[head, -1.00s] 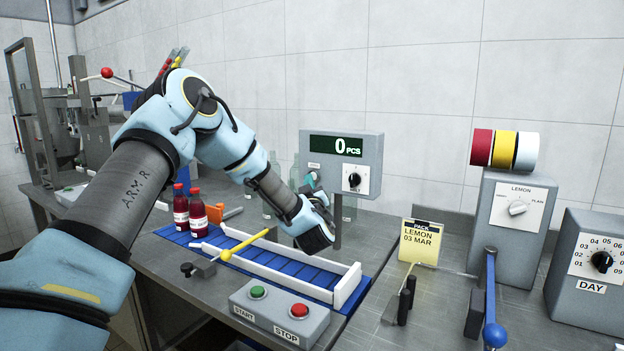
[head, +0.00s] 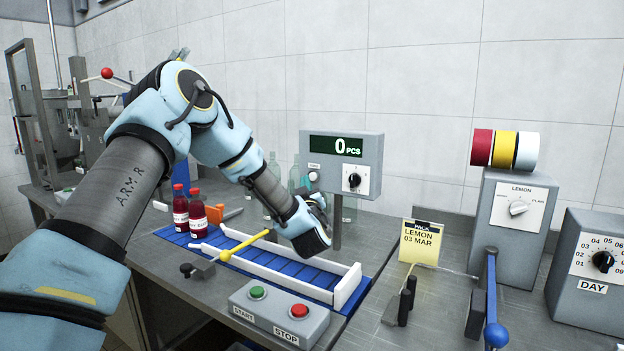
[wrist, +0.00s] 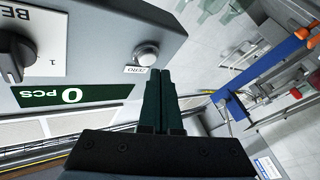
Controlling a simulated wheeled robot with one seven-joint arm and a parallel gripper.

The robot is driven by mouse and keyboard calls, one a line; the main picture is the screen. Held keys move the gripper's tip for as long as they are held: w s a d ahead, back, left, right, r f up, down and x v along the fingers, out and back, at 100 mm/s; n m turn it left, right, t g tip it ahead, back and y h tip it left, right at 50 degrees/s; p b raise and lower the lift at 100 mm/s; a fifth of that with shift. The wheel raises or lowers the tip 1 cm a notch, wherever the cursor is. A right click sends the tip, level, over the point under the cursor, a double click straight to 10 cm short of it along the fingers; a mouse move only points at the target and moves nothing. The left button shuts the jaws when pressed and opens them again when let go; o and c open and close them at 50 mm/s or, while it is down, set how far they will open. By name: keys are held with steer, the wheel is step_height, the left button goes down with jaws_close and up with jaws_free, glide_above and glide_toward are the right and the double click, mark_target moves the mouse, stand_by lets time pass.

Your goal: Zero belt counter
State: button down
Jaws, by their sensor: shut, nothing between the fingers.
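The belt counter (head: 373,150) is a grey box on a post behind the belt. Its green display (head: 335,146) reads 0 PCS. A round pale button (head: 313,176), labelled ZERO in the wrist view (wrist: 146,54), is on its face, left of a black selector knob (head: 354,180). My gripper (wrist: 160,78) is shut and empty. In the wrist view its fingertips are close beside the ZERO button, and I see a small gap between them in the picture. In the head view the gripper is in front of the counter's lower left, partly hidden by my wrist.
The blue belt (head: 292,277) with white guide rails runs below the counter, with two red bottles (head: 197,215) at its left. A START/STOP box (head: 278,313) stands in front. A yellow LEMON note (head: 421,243) and label machines (head: 515,222) stand at the right.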

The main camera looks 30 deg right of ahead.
steer(key=shift+s+a+b, duration=0.15)
steer(key=shift+s+a, duration=0.25)
steer(key=shift+a, duration=0.35)
steer(key=shift+s+a+b, duration=0.2)
steer(key=shift+s+a, duration=0.2)
steer(key=shift+a, duration=0.3)
steer(key=shift+s+a+b, duration=0.15)
steer(key=shift+s+a, duration=0.25)
steer(key=shift+a, duration=0.35)
steer(key=a+f+m+g+y, duration=0.2)
steer(key=a+f+g, duration=0.25)
steer(key=a, duration=0.65)
steer(key=a+f+m+g+y, duration=0.2)
steer(key=a+f+g, duration=0.25)
steer(key=a, duration=0.55)
steer(key=s+a+f+n+g+y, duration=0.2)
steer(key=s+a+g+y, duration=0.3)
steer(key=s+a, duration=1.3)
steer(key=a+f+g, duration=0.1)
steer(key=a+g, duration=0.2)
steer(key=a, duration=0.1)
steer(key=shift+n, duration=0.4)
